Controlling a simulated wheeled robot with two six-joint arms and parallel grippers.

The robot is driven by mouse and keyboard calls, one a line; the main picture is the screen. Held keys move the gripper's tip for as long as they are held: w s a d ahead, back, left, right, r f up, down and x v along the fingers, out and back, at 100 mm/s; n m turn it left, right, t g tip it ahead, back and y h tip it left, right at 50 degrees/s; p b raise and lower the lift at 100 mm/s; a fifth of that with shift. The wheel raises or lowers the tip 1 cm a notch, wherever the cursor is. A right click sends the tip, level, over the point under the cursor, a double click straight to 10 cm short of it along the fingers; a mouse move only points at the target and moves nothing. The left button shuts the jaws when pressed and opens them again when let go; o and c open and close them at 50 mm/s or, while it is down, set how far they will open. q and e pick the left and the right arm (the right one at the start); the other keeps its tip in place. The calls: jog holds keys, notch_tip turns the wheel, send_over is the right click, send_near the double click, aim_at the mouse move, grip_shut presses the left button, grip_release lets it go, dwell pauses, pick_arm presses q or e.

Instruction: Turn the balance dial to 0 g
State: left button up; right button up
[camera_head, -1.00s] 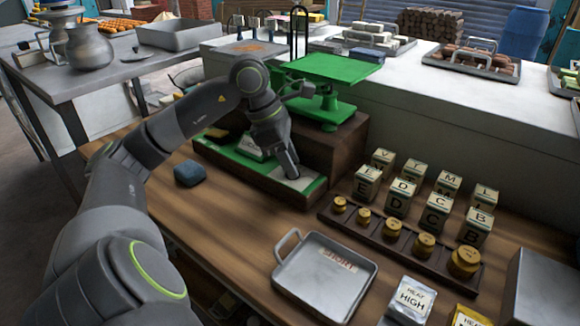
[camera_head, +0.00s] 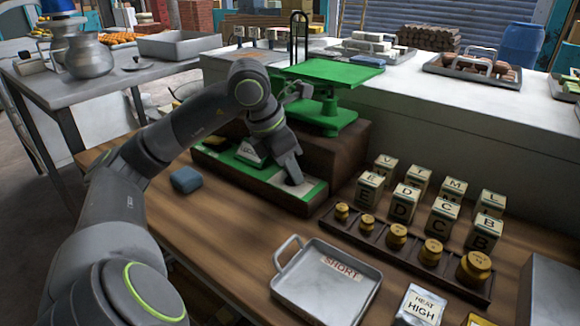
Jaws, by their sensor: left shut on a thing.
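The green balance (camera_head: 325,108) has a flat pan on a post and stands on a brown wooden block. In front of it lies a low wooden base with a green and pale panel (camera_head: 313,190). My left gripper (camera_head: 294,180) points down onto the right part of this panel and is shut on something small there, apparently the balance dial. The fingers hide the dial, so its reading cannot be seen. My right gripper is not in view.
A row of brass weights (camera_head: 396,236) and several lettered tins (camera_head: 405,203) stand to the right. A metal tray marked SHORT (camera_head: 325,290) lies in front. A blue cloth-like block (camera_head: 186,180) sits on the wooden bench at left. Bare wood lies between.

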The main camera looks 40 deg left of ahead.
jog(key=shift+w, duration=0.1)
pick_arm(q)
jog(key=o, duration=0.6)
jog(key=shift+o, duration=0.5)
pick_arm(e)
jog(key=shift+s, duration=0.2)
pick_arm(q)
jog(key=p+v, duration=0.1)
jog(key=v, duration=1.6)
jog(key=shift+s+r, duration=0.15)
jog(key=shift+s, duration=0.05)
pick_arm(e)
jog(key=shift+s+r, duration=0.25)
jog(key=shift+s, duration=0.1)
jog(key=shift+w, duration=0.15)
